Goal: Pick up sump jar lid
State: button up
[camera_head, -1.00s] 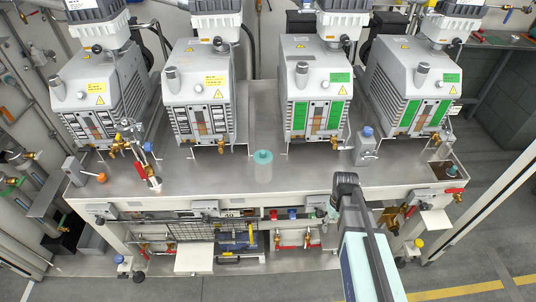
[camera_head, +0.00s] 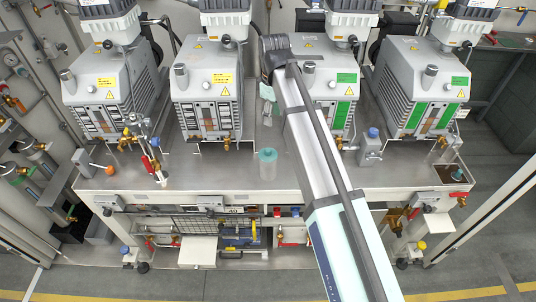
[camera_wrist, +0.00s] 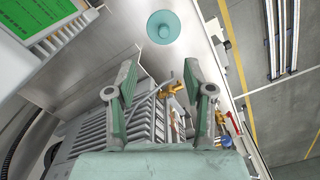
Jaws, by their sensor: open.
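In the wrist view the lid (camera_wrist: 163,27) shows from above as a teal disc with a small knob, beyond my fingertips. My gripper (camera_head: 268,104) hangs above and behind the jar in the head view, apart from the lid. In the wrist view my gripper (camera_wrist: 162,60) is open, with nothing between its two green-padded fingers.
A grey pump (camera_head: 212,95) stands left of my gripper, and another pump (camera_head: 345,78) is partly hidden behind my arm. A red-handled valve (camera_head: 150,165) rises left of the jar. The bench top (camera_head: 225,172) around the jar is mostly clear.

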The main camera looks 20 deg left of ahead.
jog(key=p, duration=0.3)
send_over(268, 149)
jog(key=f, duration=1.1)
jog(key=shift+w+d, duration=0.15)
jog(key=shift+d, duration=0.1)
jog(key=shift+a+f+p, duration=0.15)
jog(key=shift+f+p, duration=0.4)
jog(key=shift+f, duration=0.8)
jog(key=shift+a+f+p, duration=0.1)
jog(key=shift+f+p, duration=0.45)
jog(key=shift+f, duration=0.75)
grip_shut()
